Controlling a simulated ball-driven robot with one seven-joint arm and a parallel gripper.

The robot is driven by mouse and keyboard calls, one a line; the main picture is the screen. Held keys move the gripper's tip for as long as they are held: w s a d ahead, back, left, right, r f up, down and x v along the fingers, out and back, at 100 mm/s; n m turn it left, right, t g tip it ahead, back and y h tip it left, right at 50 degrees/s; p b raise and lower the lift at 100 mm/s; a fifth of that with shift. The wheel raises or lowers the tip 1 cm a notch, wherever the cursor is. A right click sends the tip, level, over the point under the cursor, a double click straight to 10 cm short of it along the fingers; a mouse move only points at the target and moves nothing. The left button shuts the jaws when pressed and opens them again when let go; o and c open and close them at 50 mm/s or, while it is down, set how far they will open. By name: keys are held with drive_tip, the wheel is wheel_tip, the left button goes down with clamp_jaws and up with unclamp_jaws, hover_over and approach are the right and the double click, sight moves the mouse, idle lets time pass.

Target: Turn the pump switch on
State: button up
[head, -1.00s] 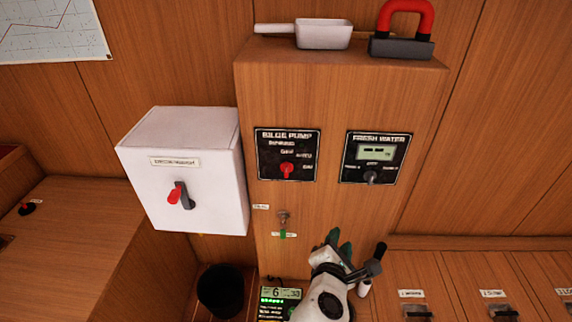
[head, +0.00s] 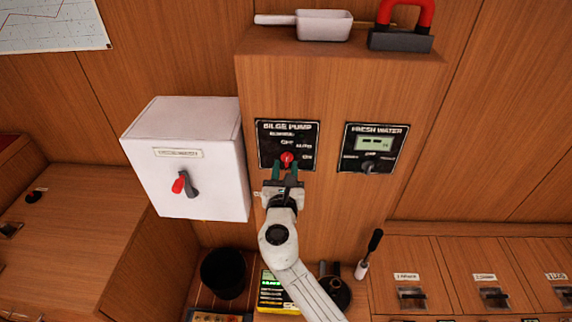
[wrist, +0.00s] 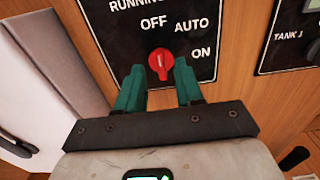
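The black BILGE PUMP panel (head: 288,136) is on the front of the wooden cabinet, with a red rotary knob (head: 287,158) low in its middle. The wrist view shows the knob (wrist: 161,65) with its pale mark pointing roughly up, near the OFF label; AUTO is upper right and ON is right. My gripper (head: 286,173) is just below the knob, its green fingers apart. In the wrist view the fingers (wrist: 159,76) stand to the lower left and lower right of the knob, with nothing between them. Whether they touch the panel cannot be told.
The FRESH WATER panel (head: 369,149) is to the right. A white box (head: 185,160) with a red-and-grey switch juts out at left. A white scoop (head: 322,26) and a red-handled padlock-like object (head: 400,40) sit on the cabinet top. A black bin (head: 224,272) stands below.

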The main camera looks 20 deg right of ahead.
drive_tip(key=shift+x, duration=0.95)
clamp_jaws()
